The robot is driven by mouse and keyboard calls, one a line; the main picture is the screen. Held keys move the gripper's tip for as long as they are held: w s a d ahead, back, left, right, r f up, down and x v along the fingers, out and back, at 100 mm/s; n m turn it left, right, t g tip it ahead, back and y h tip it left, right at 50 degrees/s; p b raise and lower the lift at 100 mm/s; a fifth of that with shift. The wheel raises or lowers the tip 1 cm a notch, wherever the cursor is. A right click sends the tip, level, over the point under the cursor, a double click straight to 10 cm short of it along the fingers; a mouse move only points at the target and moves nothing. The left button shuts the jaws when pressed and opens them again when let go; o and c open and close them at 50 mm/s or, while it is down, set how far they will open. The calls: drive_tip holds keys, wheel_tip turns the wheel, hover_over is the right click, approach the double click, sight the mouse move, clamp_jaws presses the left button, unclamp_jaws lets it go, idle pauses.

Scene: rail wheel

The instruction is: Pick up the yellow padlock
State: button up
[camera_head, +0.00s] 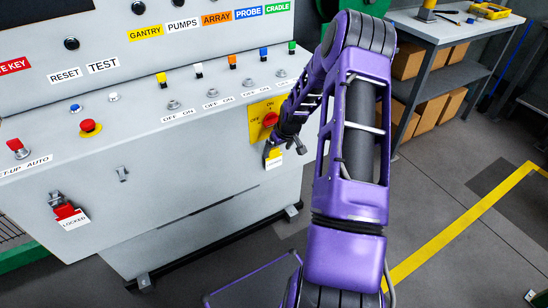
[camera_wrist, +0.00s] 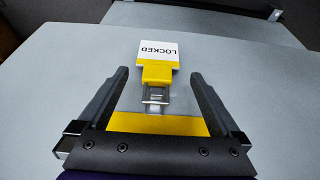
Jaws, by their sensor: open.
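The yellow padlock (camera_wrist: 157,74) hangs on the grey front of the control cabinet, with a white tag reading LOCKED (camera_wrist: 158,50). Its metal shackle (camera_wrist: 154,95) shows between it and a yellow plate (camera_wrist: 158,124). My gripper (camera_wrist: 156,75) is open, with one dark finger on each side of the padlock and a visible gap on both sides. In the head view the padlock (camera_head: 273,153) shows small below the yellow plate (camera_head: 258,128) with the red rotary switch (camera_head: 270,119). My gripper (camera_head: 281,148) is beside it, partly covering the plate.
The control cabinet (camera_head: 200,185) carries several buttons, switches and labels. A red padlock (camera_head: 66,211) with a LOCKED tag hangs at its left. A workbench (camera_head: 455,27) with cardboard boxes stands at the back right. The floor on the right is clear, with a yellow line (camera_head: 455,225).

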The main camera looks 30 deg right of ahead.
sight(275, 154)
drive_tip(key=x, duration=0.7)
drive_tip(key=shift+w+d+f, duration=0.15)
drive_tip(key=shift+w, duration=0.1)
drive_tip(key=c, duration=1.1)
drive_tip(key=shift+c, duration=0.2)
drive_tip(key=shift+r, duration=0.65)
drive_tip(key=shift+s+r, duration=0.15)
drive_tip(key=shift+s, duration=0.1)
drive_tip(key=s, duration=1.7)
drive_tip(key=shift+s, duration=0.25)
